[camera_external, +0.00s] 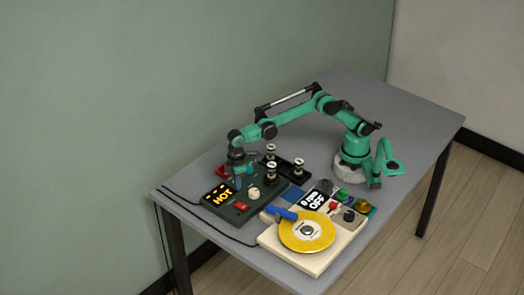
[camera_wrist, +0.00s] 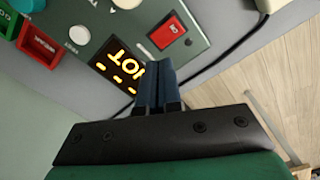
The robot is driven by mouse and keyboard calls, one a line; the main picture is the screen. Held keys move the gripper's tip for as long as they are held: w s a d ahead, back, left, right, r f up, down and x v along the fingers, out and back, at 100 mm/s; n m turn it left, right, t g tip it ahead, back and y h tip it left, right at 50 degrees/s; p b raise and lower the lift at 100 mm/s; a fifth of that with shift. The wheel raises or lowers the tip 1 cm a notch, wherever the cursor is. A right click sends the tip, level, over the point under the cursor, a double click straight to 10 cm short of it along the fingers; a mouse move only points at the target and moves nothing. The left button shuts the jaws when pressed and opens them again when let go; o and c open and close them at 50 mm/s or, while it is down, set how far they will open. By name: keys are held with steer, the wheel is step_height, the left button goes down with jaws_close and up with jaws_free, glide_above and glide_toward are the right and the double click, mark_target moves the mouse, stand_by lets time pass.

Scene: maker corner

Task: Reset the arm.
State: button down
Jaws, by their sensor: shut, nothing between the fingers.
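My gripper (camera_wrist: 157,88) shows in the wrist view with its two dark blue fingers pressed together and nothing between them. In the external view my gripper (camera_external: 238,183) points down over the left part of a dark green panel box. That box (camera_external: 241,211) carries a lit yellow display (camera_external: 219,194) and a red switch (camera_external: 241,206). In the wrist view the fingers partly cover the display (camera_wrist: 118,66), and the red switch (camera_wrist: 167,31) lies just beyond them. I cannot tell whether the fingertips touch the box.
A cream box (camera_external: 314,261) with a yellow disc (camera_external: 307,231) and a blue bar (camera_external: 282,213) stands at the front right. A black tray (camera_external: 292,166) with several spools is behind the green box. Cables run along the table's left edge. The table's back right (camera_external: 400,115) is clear.

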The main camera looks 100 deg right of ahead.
steer(key=s+d+r+m+t, duration=0.2)
steer(key=s+d+r+t, duration=0.2)
steer(key=s+d+r, duration=0.45)
steer(key=s+d+f+m+t, duration=0.1)
steer(key=s+d+f+t, duration=0.2)
steer(key=s+d+f, duration=0.2)
steer(key=s+d, duration=0.2)
steer(key=d, duration=0.1)
steer(key=shift+s+f, duration=0.15)
steer(key=shift+s, duration=0.15)
